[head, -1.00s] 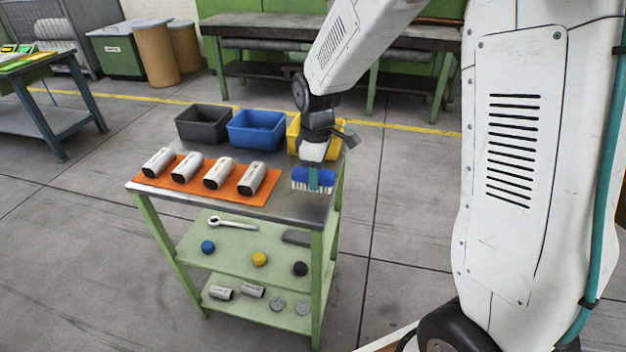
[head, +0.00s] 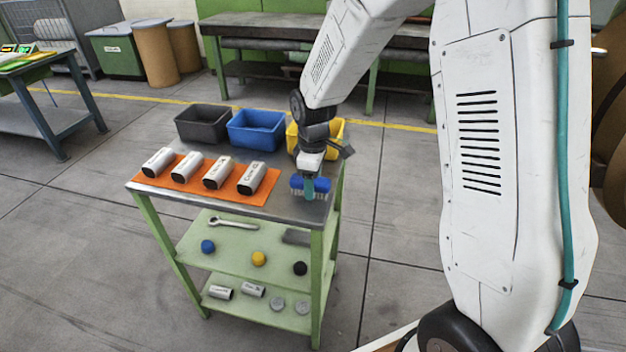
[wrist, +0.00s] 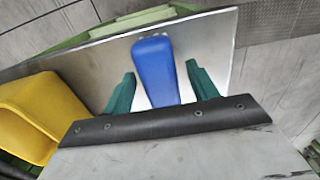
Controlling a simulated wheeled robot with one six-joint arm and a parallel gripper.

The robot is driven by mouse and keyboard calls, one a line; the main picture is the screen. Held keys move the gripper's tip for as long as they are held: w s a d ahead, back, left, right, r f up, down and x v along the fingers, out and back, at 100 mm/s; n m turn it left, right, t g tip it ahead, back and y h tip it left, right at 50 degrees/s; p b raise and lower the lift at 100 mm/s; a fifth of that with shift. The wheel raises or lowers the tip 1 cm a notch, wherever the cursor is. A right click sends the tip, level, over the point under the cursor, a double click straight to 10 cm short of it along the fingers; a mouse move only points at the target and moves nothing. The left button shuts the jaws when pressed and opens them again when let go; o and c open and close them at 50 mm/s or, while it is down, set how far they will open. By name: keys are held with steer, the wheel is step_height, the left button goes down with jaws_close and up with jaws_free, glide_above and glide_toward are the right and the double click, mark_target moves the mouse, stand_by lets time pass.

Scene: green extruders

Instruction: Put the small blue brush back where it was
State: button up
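The small blue brush (head: 297,184) has a blue body and pale bristles. It is bristles down at the right end of the cart's metal top (head: 292,208) and appears to rest on it. My gripper (head: 310,188) is above the brush, pointing down, with a teal finger in front of its middle. In the wrist view, the blue brush (wrist: 154,70) lies between the two teal fingertips of my gripper (wrist: 161,70). A pale gap shows beside the brush, clearest on the right, so the fingers look open around it.
An orange mat (head: 220,192) with several white cylinders lies left of the brush. Black (head: 202,124), blue (head: 256,131) and yellow bins (head: 339,128) stand along the back; the yellow one is close behind my gripper. Lower shelves (head: 230,247) hold small parts.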

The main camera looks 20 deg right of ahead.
step_height(320, 180, up, 12)
steer(key=s+d+r+m, duration=0.1)
steer(key=s+r+m, duration=0.25)
steer(key=s, duration=0.45)
steer(key=s+d+r+m, duration=0.1)
steer(key=s+r+m, duration=0.1)
steer(key=s+r, duration=0.45)
steer(key=s+f+m+t, duration=0.1)
steer(key=s+m, duration=0.4)
steer(key=s, duration=1)
steer(key=shift+s+d+f, duration=0.15)
steer(key=shift+d+f, duration=0.15)
steer(key=shift+d, duration=0.1)
